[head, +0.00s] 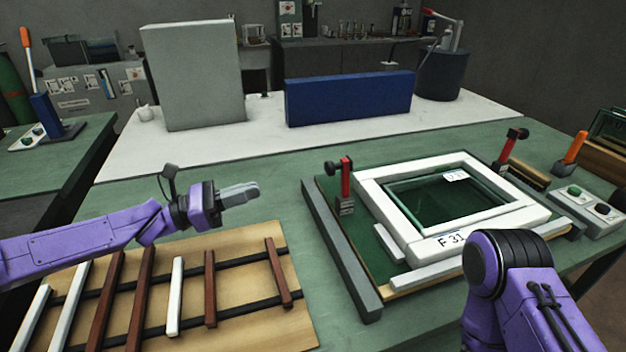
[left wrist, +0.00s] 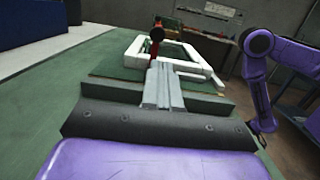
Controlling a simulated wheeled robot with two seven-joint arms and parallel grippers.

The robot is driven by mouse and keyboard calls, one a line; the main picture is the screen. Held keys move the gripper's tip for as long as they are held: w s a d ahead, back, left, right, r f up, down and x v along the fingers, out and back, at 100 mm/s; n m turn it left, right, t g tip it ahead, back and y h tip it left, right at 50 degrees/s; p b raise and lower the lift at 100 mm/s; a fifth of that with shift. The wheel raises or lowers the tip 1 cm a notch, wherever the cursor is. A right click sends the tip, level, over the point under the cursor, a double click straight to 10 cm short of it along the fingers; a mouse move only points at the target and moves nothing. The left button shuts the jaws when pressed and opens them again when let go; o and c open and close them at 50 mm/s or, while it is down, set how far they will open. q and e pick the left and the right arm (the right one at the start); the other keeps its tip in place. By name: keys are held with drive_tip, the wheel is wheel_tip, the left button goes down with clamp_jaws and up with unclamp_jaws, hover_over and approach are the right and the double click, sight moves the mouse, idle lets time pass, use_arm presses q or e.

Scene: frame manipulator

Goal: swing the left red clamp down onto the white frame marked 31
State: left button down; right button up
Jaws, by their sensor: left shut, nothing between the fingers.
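The white frame marked 31 (head: 440,244) lies on a green board in the right half of the head view. The left red clamp (head: 345,180) stands upright at the frame's far left corner, with a black knob at its top. It also shows in the left wrist view (left wrist: 156,38), beyond the fingertips. A second red clamp (head: 507,150) stands upright at the far right corner. My left gripper (head: 256,188) is shut and empty, in the air left of the left clamp and apart from it. My right arm shows at the lower right of the head view; its gripper is out of sight.
A wooden rack (head: 230,240) with brown and white strips lies below my left arm. A grey rail (head: 340,255) edges the board's left side. A control box (head: 588,212) and an orange-handled tool (head: 574,148) stand at right. Green table is clear between rack and board.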

use_arm(q)
drive_tip(key=f, duration=0.1)
drive_tip(key=p, duration=0.3)
approach(327, 170)
drive_tip(key=x, duration=0.7)
drive_tip(key=shift+w+a+f, duration=0.1)
drive_tip(key=shift+w+f, duration=0.05)
drive_tip(key=shift+f, duration=0.05)
use_arm(e)
drive_tip(key=shift+w+r, duration=0.25)
drive_tip(key=shift+r, duration=0.85)
drive_tip(key=shift+r, duration=0.1)
